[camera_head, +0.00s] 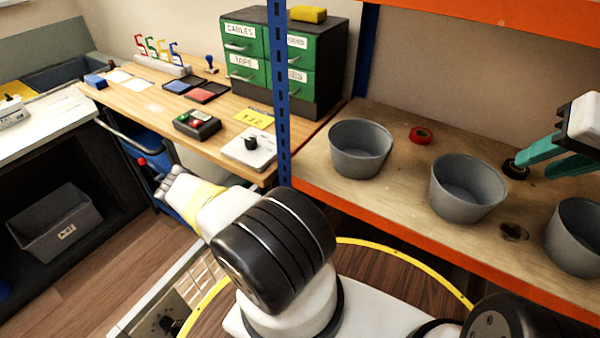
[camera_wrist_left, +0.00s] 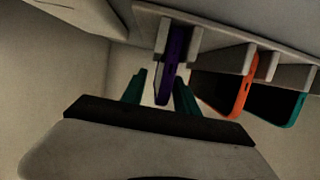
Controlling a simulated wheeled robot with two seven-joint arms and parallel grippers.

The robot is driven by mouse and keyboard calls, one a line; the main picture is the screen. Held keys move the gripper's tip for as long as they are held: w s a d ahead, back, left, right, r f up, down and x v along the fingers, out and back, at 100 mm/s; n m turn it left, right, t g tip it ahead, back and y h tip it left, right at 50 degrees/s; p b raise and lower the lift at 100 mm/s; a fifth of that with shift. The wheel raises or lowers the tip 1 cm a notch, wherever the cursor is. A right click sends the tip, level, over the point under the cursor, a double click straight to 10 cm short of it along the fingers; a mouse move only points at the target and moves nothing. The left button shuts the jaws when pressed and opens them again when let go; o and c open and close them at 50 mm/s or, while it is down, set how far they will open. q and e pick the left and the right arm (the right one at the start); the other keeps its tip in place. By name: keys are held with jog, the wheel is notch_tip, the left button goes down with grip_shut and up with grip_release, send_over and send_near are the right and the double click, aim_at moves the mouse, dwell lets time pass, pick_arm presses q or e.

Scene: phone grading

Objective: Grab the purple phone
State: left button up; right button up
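The purple phone (camera_wrist_left: 172,62) stands in a slot of a pale rack (camera_wrist_left: 215,42) in the left wrist view. My left gripper (camera_wrist_left: 161,92) has its two teal fingers apart, one on each side of the phone's lower end. I see gaps between the fingers and the phone. In the head view, my left arm reaches away to the left, and its fingers and the phone cannot be made out. My right gripper (camera_head: 535,168) is over the shelf at the right, its teal fingers apart, with no object seen held.
An orange phone (camera_wrist_left: 236,90) and a teal-edged phone (camera_wrist_left: 285,108) sit in neighbouring slots. Grey bins (camera_head: 360,150) stand on the orange-edged shelf (camera_head: 400,188), with a red tape roll (camera_head: 420,135). A blue post (camera_head: 281,100) rises beside the wooden bench (camera_head: 150,98).

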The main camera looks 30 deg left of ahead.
pick_arm(q)
jog(key=shift+w+f, duration=0.1)
jog(key=shift+w, duration=0.3)
jog(key=shift+c, duration=0.5)
grip_shut()
dwell(0.7)
